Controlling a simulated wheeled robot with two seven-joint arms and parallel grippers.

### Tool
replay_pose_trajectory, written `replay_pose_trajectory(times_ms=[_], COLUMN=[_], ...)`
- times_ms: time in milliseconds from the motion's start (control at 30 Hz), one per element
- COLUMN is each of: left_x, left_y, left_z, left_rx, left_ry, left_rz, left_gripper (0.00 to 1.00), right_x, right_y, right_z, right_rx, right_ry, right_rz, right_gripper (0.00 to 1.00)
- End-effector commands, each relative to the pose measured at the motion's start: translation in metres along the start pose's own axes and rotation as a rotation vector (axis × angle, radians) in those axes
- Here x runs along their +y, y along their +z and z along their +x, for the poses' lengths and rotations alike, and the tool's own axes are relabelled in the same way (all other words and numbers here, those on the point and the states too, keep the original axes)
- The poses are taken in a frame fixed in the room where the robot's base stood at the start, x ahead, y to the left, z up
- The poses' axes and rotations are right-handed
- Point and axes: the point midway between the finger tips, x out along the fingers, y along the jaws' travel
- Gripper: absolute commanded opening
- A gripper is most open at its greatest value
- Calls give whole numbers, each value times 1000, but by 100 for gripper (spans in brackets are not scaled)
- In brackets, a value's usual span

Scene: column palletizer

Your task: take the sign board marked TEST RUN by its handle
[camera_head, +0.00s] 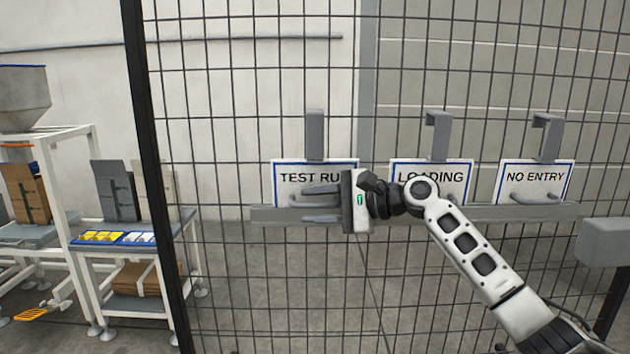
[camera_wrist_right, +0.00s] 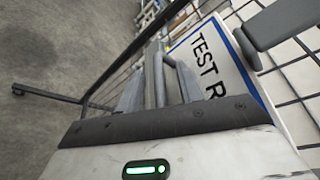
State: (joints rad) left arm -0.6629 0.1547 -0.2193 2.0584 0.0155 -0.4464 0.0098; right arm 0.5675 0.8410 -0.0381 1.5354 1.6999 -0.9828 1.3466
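The TEST RUN sign board (camera_head: 283,170) is white with a blue border and hangs on the mesh fence, left of two similar boards. It also shows in the wrist view (camera_wrist_right: 224,62), partly cut off by my gripper. Its grey bar handle (camera_wrist_right: 157,82) runs between the two fingers of my right gripper (camera_wrist_right: 160,75). The fingers stand apart on either side of the handle, and gaps seem to show beside it. In the head view my right gripper (camera_head: 312,203) covers the board's lower right part. My left gripper is not in view.
The LOADING board (camera_head: 453,172) and NO ENTRY board (camera_head: 560,175) hang to the right, above a grey rail (camera_head: 480,214). Grey hooks (camera_head: 315,135) stand above the boards. A table (camera_head: 130,243) with cartons stands at the left behind the fence.

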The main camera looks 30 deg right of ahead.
Motion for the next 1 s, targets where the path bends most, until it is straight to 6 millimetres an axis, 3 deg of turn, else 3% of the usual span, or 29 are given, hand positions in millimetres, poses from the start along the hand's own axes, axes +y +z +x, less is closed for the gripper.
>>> replay_pose_trajectory(times_ms=[33, 167, 567, 1000], left_x=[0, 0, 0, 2], left_y=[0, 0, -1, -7], left_z=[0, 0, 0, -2], left_rx=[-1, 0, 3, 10], left_ry=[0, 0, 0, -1], left_rz=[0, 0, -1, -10], left_gripper=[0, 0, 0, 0], right_x=[0, 0, -7, -75], right_y=[0, 0, 3, 42], right_z=[0, 0, -2, -18], right_rx=[0, 0, -1, -2], right_ry=[0, 0, -3, -4], right_rz=[0, 1, -2, -3], right_gripper=[33, 0, 0, 0])
